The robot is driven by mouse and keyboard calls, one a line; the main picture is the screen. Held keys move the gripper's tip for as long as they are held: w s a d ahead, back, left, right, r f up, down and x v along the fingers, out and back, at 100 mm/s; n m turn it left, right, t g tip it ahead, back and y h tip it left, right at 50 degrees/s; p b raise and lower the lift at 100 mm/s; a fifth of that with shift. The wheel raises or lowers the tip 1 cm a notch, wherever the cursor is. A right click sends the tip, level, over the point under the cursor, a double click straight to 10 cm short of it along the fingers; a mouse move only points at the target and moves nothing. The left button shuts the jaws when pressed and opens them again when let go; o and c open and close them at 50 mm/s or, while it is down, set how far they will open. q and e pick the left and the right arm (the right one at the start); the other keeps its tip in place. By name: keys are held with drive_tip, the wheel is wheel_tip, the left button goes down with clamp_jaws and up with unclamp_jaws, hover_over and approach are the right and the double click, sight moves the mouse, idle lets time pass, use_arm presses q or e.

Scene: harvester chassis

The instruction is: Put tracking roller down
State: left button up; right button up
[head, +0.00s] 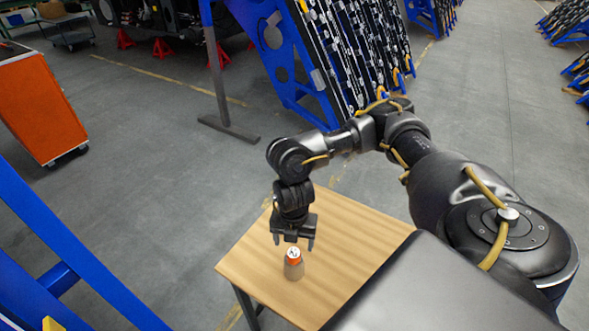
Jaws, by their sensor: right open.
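The tracking roller (293,267), a small tan-grey piece with an orange band and a whitish top, stands upright on the wooden table (345,235). My right gripper (293,243) points down just above and behind it, with its fingers apart. The gripper is open and nothing shows between its fingers. I cannot tell whether a fingertip touches the roller's top. My left gripper is not in view.
An orange cabinet (40,108) stands at the far left. A blue frame (75,260) fills the lower left. Blue racks with dark tracks (350,50) stand behind the table.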

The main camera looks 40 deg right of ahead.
drive_tip(key=shift+r, duration=2.6)
drive_tip(key=shift+s, duration=0.1)
